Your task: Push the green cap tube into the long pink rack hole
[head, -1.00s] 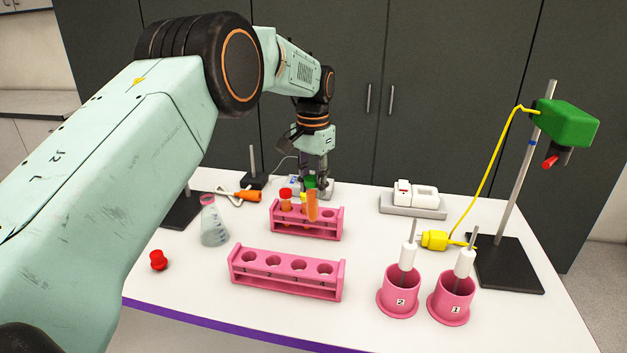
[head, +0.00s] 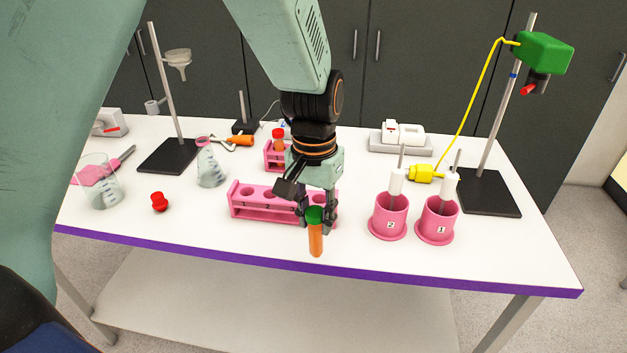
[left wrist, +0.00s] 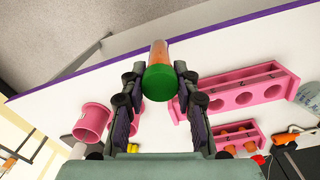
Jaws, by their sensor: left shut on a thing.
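The green cap tube, an orange tube with a green cap (head: 316,239), is in my left gripper (head: 317,213), which is shut on it near the cap. The tube hangs about upright in front of the right part of the long pink rack (head: 262,205). In the left wrist view the green cap (left wrist: 160,85) sits between the fingers, and the long pink rack (left wrist: 228,84) lies to the right, apart from the tube. The rack's visible holes look empty; its right end is partly hidden by the gripper. My right gripper is not in view.
A smaller pink rack (head: 270,160) behind holds a red-capped tube (head: 278,138). Two pink cups, marked 2 (head: 388,222) and 1 (head: 436,226), stand to the right. A flask (head: 210,170) and red cap (head: 159,202) are left. The purple front edge (head: 430,283) is close.

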